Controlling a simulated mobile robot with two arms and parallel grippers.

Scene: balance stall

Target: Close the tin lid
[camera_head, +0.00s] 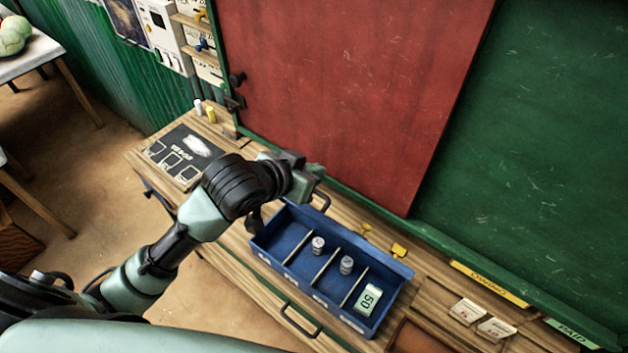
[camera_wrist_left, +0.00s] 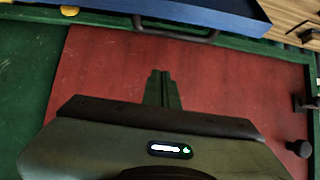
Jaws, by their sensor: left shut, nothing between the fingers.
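A blue tin (camera_head: 386,262) with divided compartments stands open on the wooden counter in the head view. Two small grey cylinders (camera_head: 318,245) (camera_head: 346,264) and a pale block marked 50 (camera_head: 367,299) are in it. I cannot clearly tell a separate lid from the tin's raised back side. My right gripper is not in view.
A red panel (camera_head: 350,90) and a green board (camera_head: 555,150) rise behind the counter. A dark slate (camera_head: 182,152) lies at the counter's left. Yellow pieces (camera_head: 399,250) lie behind the tin, and white cards (camera_head: 468,311) lie to its right.

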